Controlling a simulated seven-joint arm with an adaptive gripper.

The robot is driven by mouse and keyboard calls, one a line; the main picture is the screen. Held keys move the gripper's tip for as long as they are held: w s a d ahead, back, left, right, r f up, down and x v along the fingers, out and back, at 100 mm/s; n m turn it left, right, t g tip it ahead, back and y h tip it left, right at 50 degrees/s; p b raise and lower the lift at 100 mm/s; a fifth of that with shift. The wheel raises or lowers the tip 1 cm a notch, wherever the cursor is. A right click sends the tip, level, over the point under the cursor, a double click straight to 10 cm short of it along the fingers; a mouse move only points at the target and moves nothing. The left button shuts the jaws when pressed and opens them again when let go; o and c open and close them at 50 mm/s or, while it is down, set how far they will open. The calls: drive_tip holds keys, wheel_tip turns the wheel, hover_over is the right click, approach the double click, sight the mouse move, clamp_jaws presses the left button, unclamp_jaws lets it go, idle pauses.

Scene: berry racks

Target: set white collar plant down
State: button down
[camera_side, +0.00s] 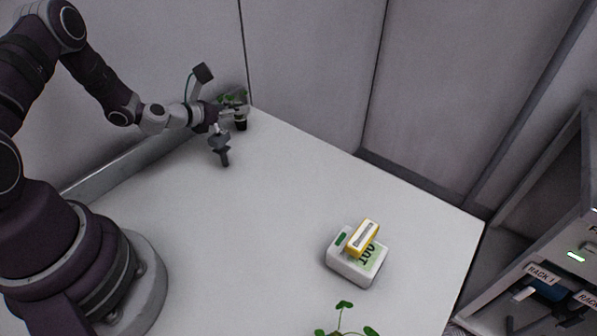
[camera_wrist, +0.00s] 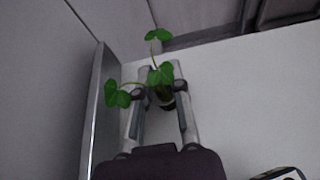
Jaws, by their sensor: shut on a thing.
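A small plant with green leaves (camera_side: 232,97) in a dark pot (camera_side: 241,125) is at the far back corner of the white table. A pale band shows near the pot's top. My gripper (camera_side: 240,112) is shut on this plant, reaching in level from the left. In the wrist view the plant's leaves (camera_wrist: 160,76) rise between and beyond my two fingers, and the pot is partly hidden. I cannot tell whether the pot's base touches the table.
A white scale-like box (camera_side: 345,268) with a yellow block (camera_side: 363,238) on top stands on the table. Another plant (camera_side: 343,306) shows at the bottom edge. A labelled rack (camera_side: 545,285) stands at right. A low metal ledge (camera_wrist: 97,110) runs left of my gripper. The table's middle is clear.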

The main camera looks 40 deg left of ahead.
drive_tip(key=c, duration=1.1)
unclamp_jaws()
drive_tip(key=shift+r, duration=0.1)
drive_tip(key=v, duration=1.2)
drive_tip(key=s+d+r+m+g+h, duration=0.1)
drive_tip(key=d+r+m+g+h, duration=0.15)
drive_tip(key=d+m, duration=0.6)
drive_tip(key=d+r+m+g+h, duration=0.2)
drive_tip(key=d+m+g+h, duration=0.15)
drive_tip(key=m, duration=1.05)
drive_tip(key=s+r+m+y, duration=0.2)
drive_tip(key=s+m, duration=0.1)
drive_tip(key=m, duration=0.1)
drive_tip(key=s+r+m+g+y, duration=0.1)
drive_tip(key=s+r+m+y, duration=0.1)
drive_tip(key=m, duration=0.3)
drive_tip(key=s+r+m+g+y, duration=0.1)
drive_tip(key=s+r+m+y, duration=0.1)
drive_tip(key=s+r+m, duration=0.2)
drive_tip(key=shift+r+m, duration=0.2)
drive_tip(key=shift+m, duration=0.05)
